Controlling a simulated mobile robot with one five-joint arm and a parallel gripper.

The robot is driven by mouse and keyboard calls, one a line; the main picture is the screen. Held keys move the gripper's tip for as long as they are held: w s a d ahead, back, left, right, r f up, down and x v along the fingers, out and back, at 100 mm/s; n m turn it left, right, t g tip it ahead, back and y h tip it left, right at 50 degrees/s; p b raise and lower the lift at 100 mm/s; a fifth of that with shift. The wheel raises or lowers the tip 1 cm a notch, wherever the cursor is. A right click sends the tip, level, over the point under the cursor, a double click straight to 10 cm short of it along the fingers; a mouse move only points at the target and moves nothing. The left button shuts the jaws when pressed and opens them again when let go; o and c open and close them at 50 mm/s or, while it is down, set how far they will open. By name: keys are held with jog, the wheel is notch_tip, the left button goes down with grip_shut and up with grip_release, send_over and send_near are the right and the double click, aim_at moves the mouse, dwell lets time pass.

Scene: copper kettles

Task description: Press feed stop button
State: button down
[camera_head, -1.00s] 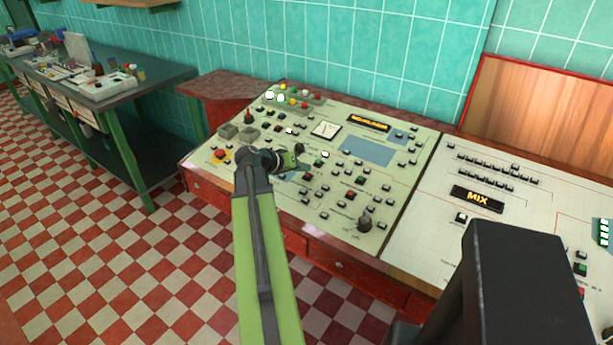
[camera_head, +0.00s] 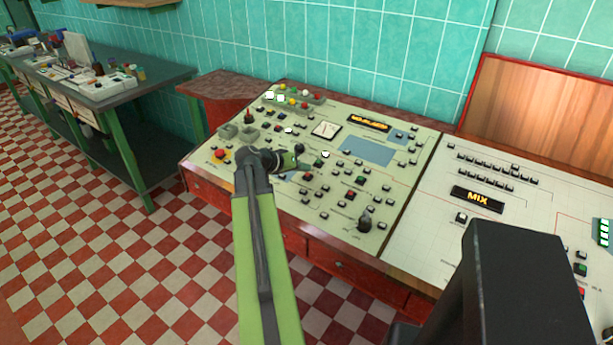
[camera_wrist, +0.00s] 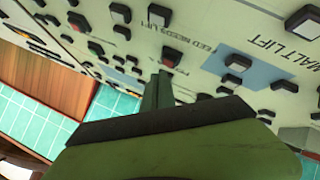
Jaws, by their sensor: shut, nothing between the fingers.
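The cream control panel (camera_head: 408,190) carries many small buttons. My gripper (camera_wrist: 160,80) is shut and empty, its tips close to the panel face. In the wrist view a red button (camera_wrist: 170,59) lies just beyond the fingertips; its label is partly hidden, so I cannot read it as feed stop. I cannot tell whether the tips touch the panel. Another red button (camera_wrist: 78,22) sits farther up and left. In the head view my gripper (camera_head: 305,165) reaches over the panel's left section, near a small red button (camera_head: 309,177).
A blue patch marked MALT LIFT (camera_wrist: 262,72) lies right of the fingertips. A lever knob (camera_head: 366,219) stands up from the panel's front, and a red mushroom button (camera_head: 222,152) sits at its left. A cluttered bench (camera_head: 140,88) stands at the far left.

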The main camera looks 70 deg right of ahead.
jog(key=shift+d+f+b, duration=0.1)
jog(key=shift+f+b, duration=0.3)
jog(key=shift+f, duration=0.05)
jog(key=shift+s+f+b, duration=0.1)
jog(key=shift+f+b, duration=0.25)
dwell(0.4)
jog(key=shift+r, duration=0.15)
jog(key=shift+r+p, duration=0.65)
jog(key=shift+p, duration=0.15)
jog(key=r+p, duration=0.2)
jog(key=a+r+p, duration=0.1)
jog(key=r+p, duration=0.1)
jog(key=r, duration=0.1)
jog(key=shift+w+p, duration=0.2)
jog(key=shift+p, duration=0.2)
dwell(0.4)
